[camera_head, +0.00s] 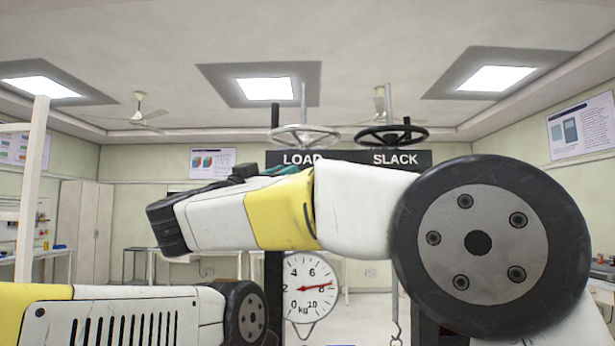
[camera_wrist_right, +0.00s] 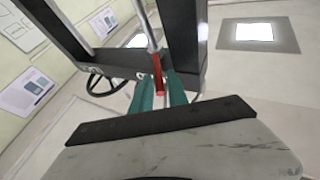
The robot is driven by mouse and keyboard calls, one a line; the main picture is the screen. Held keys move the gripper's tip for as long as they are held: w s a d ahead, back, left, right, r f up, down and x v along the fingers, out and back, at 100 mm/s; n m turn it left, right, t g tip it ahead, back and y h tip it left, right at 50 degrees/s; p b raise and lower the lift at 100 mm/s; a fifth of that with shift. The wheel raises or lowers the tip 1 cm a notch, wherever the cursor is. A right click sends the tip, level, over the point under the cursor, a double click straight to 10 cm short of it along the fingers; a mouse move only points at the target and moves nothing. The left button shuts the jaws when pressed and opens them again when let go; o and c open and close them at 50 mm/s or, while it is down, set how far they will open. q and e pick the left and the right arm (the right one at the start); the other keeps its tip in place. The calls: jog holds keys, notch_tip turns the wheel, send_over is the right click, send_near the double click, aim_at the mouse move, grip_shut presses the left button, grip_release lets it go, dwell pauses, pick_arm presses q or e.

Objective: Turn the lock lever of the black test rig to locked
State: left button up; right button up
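The black test rig (camera_head: 345,158) stands ahead in the head view, with a LOAD and SLACK header. Its black frame fills the top of the right wrist view (camera_wrist_right: 187,45). A lever with a red grip (camera_wrist_right: 158,80) on a metal rod shows there; I take it for the lock lever. My right gripper (camera_wrist_right: 159,88) has teal fingers on either side of the red grip, with gaps visible; it looks open. In the head view only a teal bit of the right gripper (camera_head: 285,170) shows above my arm, and the lever is hidden. My left gripper is out of view.
A pale handwheel (camera_head: 303,135) and a black handwheel (camera_head: 391,134) sit atop the rig. A dial gauge (camera_head: 310,287) hangs below, its needle near 8. A chain (camera_head: 396,325) hangs right of it. My right arm covers much of the rig's middle.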

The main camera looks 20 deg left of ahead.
jog(key=shift+c, duration=0.4)
grip_shut()
dwell(1.1)
